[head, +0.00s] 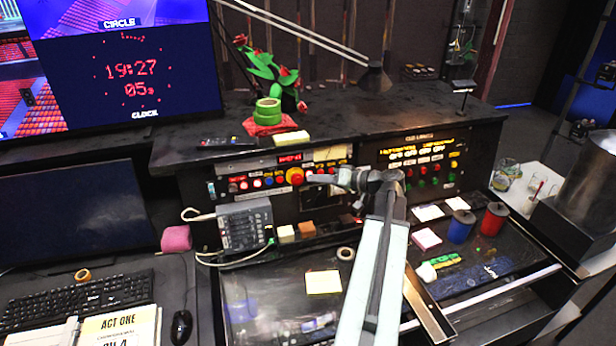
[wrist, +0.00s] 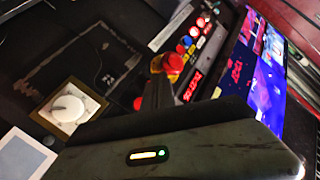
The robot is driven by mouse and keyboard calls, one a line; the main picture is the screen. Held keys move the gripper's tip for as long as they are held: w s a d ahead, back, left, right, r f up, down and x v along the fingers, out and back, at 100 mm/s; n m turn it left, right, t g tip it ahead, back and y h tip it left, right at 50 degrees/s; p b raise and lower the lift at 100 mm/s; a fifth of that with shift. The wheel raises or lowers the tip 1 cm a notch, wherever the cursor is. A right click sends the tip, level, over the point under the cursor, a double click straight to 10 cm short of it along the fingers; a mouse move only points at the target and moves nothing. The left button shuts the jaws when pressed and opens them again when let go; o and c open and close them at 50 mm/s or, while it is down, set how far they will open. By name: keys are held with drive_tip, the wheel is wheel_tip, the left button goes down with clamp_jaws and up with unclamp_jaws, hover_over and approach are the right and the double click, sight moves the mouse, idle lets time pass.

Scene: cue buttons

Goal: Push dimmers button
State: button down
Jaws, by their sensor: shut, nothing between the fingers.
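A black control panel (head: 265,196) stands behind the desk, with a row of small lit buttons (head: 255,183) in red and blue. A large red-and-yellow button (head: 295,176) sits right of them. It also shows in the wrist view (wrist: 172,63). The labels are too small to read, so I cannot tell which button is the dimmers button. My gripper (head: 314,179) is shut and empty, its tip just right of the large button in the head view. In the wrist view my gripper (wrist: 157,92) overlaps the area below that button. Contact cannot be told.
A second panel (head: 420,165) with red and green buttons is to the right. A grey mixer box (head: 244,227) stands below the left panel. A white knob (wrist: 68,108) shows in the wrist view. Red and blue spools (head: 494,219) stand on the right desk.

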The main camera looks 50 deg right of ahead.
drive_tip(key=s+a, duration=0.1)
drive_tip(key=s, duration=0.2)
drive_tip(key=s+a, duration=0.1)
drive_tip(key=shift+s+a+r+p, duration=0.3)
drive_tip(key=shift+r+p, duration=0.05)
drive_tip(key=shift+r, duration=0.05)
